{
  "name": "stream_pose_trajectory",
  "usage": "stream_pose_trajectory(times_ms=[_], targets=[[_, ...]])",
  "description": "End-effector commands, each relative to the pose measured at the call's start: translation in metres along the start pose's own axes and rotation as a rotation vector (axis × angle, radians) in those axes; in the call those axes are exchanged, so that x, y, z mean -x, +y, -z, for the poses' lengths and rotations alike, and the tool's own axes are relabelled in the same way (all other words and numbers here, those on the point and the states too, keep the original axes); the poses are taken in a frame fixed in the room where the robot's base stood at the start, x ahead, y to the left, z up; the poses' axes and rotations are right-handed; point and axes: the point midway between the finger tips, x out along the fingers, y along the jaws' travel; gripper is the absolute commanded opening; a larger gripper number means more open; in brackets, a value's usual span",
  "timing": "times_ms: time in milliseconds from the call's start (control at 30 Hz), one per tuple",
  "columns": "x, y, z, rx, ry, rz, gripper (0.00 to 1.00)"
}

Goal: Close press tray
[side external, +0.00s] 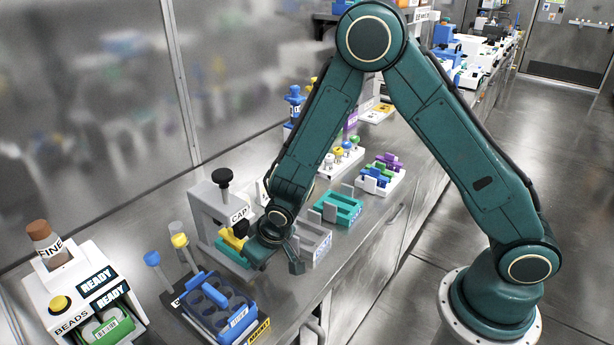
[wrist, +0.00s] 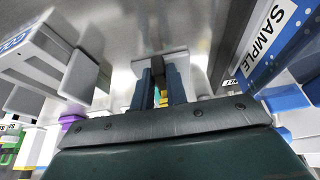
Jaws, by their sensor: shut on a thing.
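The press (side external: 207,207) is a grey frame labelled CAP with a black knob on top. Its teal tray (side external: 232,256) shows low at the front, with a yellow piece (side external: 232,238) above it. My gripper (side external: 254,250) is low at the press front, beside the tray, and hides part of it. In the wrist view my two fingers (wrist: 160,88) are close together around a small dark block (wrist: 157,67), which looks like the tray's handle. A bit of yellow shows between them. The tray itself cannot be made out clearly there, so how far out it stands is unclear.
A blue rack (side external: 215,305) stands in front left of the press, near a READY machine (side external: 85,295). A grey holder (side external: 312,243) is close on the right of my gripper, with a teal rack (side external: 338,209) beyond. The bench's front edge is nearby.

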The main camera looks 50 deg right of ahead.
Motion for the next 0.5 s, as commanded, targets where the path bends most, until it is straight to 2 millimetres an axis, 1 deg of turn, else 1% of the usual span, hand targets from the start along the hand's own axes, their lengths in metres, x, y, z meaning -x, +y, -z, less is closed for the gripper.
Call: stream_pose_trajectory(times_ms=[100, 367, 400, 467, 500], targets=[[-0.0023, -0.0003, 0.0052, 0.0, -0.001, 0.001, 0.0], [-0.0028, -0.0003, 0.0073, 0.0, 0.005, 0.002, 0.0], [-0.0028, -0.0003, 0.0074, 0.0, 0.005, 0.001, 0.2], [-0.0028, -0.0002, 0.007, 0.0, 0.004, 0.001, 0.32], [-0.0028, -0.0001, 0.0068, 0.0, 0.003, 0.001, 0.36]])
